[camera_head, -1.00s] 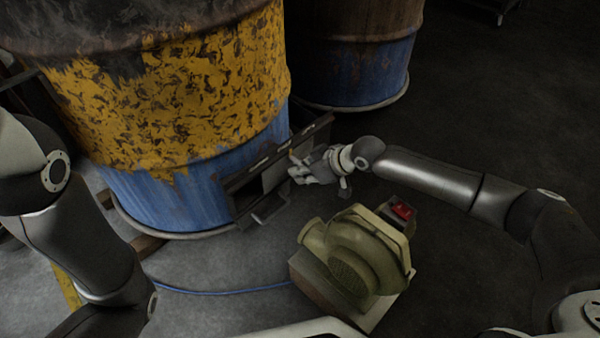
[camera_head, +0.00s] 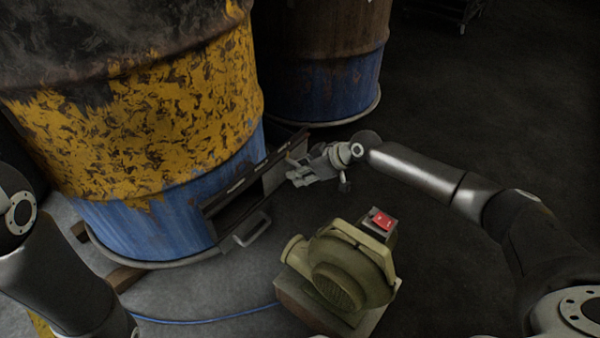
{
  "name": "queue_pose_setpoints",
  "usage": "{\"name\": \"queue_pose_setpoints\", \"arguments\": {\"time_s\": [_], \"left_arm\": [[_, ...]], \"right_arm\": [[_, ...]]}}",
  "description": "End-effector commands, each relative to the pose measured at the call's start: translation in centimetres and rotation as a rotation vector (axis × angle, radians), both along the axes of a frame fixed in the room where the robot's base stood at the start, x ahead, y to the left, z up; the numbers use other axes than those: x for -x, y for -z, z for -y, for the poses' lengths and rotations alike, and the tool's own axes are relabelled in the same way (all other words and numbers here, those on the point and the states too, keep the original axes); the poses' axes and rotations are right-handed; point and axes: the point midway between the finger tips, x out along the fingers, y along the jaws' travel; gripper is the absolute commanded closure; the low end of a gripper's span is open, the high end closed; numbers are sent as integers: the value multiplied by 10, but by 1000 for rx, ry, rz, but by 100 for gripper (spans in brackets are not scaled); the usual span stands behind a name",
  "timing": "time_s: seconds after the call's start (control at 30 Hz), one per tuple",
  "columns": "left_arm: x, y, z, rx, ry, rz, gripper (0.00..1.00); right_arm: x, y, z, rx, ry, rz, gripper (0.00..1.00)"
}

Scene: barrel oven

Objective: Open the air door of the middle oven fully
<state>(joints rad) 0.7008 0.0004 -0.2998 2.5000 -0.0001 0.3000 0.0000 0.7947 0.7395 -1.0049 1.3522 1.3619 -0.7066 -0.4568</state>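The middle oven (camera_head: 140,130) is the large yellow, black and blue barrel at the left. Low on its side is a slotted metal frame with a dark opening at its left part. The air door (camera_head: 272,179), a grey plate, stands at the right part of this frame. My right gripper (camera_head: 291,172) is at the right edge of the plate, its fingers close to or touching it. Its fingers are small and partly merge with the plate, so its opening is unclear. My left arm shows at the left edge, but its gripper is out of view.
A green blower (camera_head: 345,268) with a red switch stands on a block in front of the oven. A metal handle (camera_head: 251,230) juts out below the opening. A blue cable (camera_head: 205,318) crosses the floor. Another barrel (camera_head: 325,75) stands behind.

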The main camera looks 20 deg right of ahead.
Motion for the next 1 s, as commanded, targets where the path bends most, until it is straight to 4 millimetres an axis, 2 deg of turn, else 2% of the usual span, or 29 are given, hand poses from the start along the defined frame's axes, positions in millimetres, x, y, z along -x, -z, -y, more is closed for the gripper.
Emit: {"name": "queue_pose_setpoints", "arguments": {"time_s": [0.37, 0.47, 0.8, 1.0], "left_arm": [[-2, 0, 0, 2, 0, -6, 33], [-1, 0, 0, 1, 0, -3, 33], [0, 0, 0, 1, 0, -1, 33], [0, 0, 0, 0, 0, -1, 33]], "right_arm": [[5, -6, 2, -4, -3, -2, 68], [12, -16, 10, -3, -1, -3, 68], [47, -66, 46, -1, -1, -1, 68], [59, -82, 57, -3, -1, -2, 68]]}}
